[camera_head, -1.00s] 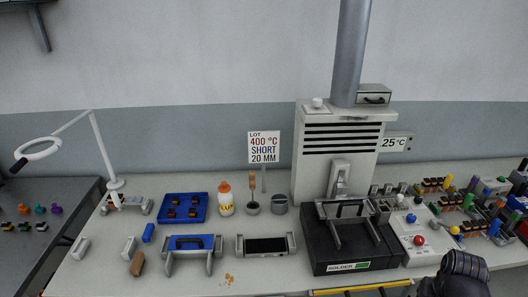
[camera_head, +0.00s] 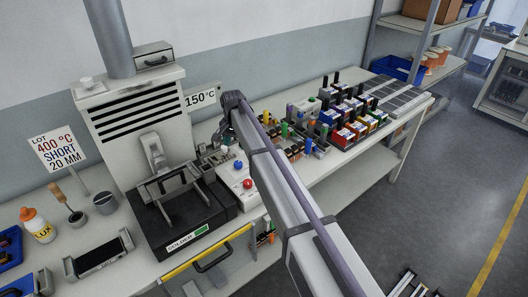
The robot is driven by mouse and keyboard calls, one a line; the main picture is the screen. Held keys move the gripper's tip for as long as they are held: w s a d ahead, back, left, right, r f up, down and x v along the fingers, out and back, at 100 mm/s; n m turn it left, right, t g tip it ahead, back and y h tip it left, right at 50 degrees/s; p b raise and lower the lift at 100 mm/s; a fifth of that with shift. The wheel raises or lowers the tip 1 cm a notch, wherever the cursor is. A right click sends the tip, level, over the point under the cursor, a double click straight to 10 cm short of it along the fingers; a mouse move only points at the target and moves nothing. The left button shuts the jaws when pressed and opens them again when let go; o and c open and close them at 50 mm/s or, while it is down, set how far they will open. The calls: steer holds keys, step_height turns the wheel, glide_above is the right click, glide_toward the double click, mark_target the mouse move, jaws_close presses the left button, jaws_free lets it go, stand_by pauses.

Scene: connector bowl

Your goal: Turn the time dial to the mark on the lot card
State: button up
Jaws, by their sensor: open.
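The white control box (camera_head: 240,186) beside the solder pot carries a blue knob (camera_head: 238,165) and a red button (camera_head: 247,183). I cannot make out the time dial or its marks; small grey parts sit at the box's back end. My gripper (camera_head: 222,141) hangs over that back end, pointing down, open. My arm hides part of the box's right side, and whether the gripper touches anything is unclear.
The black solder pot (camera_head: 185,218) with its metal frame stands left of the box, before the vented tower (camera_head: 132,107). Several connectors and coloured bins (camera_head: 345,132) crowd the bench to the right.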

mark_target(238, 163)
step_height(238, 163, down, 11)
steer(key=m+b, duration=0.2)
steer(key=b, duration=0.9)
steer(key=shift+w, duration=0.1)
steer(key=shift+r, duration=0.15)
steer(key=c, duration=0.9)
